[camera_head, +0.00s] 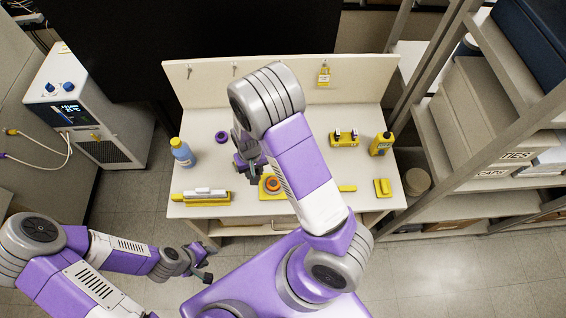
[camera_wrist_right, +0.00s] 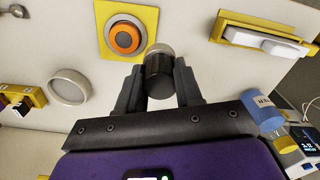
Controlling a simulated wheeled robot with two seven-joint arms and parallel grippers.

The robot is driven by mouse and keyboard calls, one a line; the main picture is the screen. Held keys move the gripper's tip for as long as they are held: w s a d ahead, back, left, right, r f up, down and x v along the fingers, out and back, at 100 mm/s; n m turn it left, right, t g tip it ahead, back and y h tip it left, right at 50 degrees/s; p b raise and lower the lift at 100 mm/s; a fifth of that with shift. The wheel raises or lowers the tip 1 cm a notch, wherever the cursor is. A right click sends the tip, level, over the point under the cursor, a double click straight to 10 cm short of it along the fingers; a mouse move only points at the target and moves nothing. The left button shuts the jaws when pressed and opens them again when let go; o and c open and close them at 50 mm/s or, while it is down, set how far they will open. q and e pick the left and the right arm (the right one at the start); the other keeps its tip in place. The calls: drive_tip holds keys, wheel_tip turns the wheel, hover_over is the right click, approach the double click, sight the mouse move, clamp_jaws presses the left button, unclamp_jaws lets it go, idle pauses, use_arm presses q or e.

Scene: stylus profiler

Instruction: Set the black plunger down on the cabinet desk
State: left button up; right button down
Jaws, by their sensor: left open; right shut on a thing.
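The black plunger (camera_wrist_right: 159,80), a short dark cylinder with a pale cap, is between the fingers of my right gripper (camera_wrist_right: 160,88) in the right wrist view. That gripper is shut on it. In the head view my right gripper (camera_head: 248,163) is over the left-middle part of the cabinet desk (camera_head: 300,128), and I cannot make out the plunger there. Whether the plunger touches the desk top is not clear. My left gripper (camera_head: 197,264) is open and empty, low in front of the desk's left side.
A yellow plate with an orange ring (camera_head: 272,184) lies near the right gripper. A yellow tray with a white piece (camera_head: 200,197), a blue bottle (camera_head: 182,153) and a purple ring (camera_head: 221,137) are to its left. A yellow bottle (camera_head: 381,144) stands right. My right arm hides mid-desk.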

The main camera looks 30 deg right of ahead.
drive_tip(key=w+a+n+b, duration=0.1)
drive_tip(key=a+n+b, duration=0.2)
drive_tip(key=a, duration=0.2)
drive_tip(key=b, duration=0.1)
hover_over(243, 194)
wheel_tip(243, 194, down, 10)
drive_tip(key=shift+r, duration=0.1)
use_arm(q)
wheel_tip(243, 194, down, 6)
drive_tip(key=shift+r, duration=0.15)
use_arm(e)
drive_tip(key=shift+b, duration=0.35)
drive_tip(key=c, duration=0.7)
unclamp_jaws()
drive_tip(key=shift+c, duration=0.2)
